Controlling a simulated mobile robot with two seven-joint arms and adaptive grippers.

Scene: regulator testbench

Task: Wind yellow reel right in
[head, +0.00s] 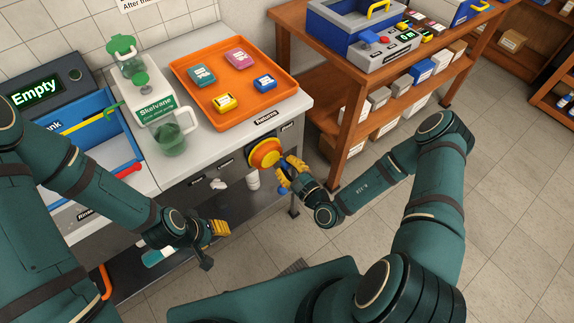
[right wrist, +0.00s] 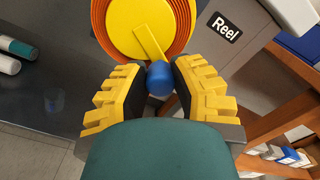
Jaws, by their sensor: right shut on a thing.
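The yellow reel (head: 266,154) with an orange coil is mounted on the front of the counter, below the orange tray. It fills the top of the right wrist view (right wrist: 144,28), beside a "Reel" label. A yellow crank arm on its face ends in a blue knob (right wrist: 160,78). My right gripper (head: 286,178) is at the reel, its yellow-padded fingers (right wrist: 160,88) shut on the blue knob. My left gripper (head: 216,232) is in front of the counter, away from the reel; its finger opening is unclear.
An orange tray (head: 214,107) with several small coloured boxes lies on the counter. A Skelvane dispenser (head: 155,108) stands left of it. A wooden shelf (head: 345,150) with boxes stands close to the right of the reel. Open tiled floor lies in front.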

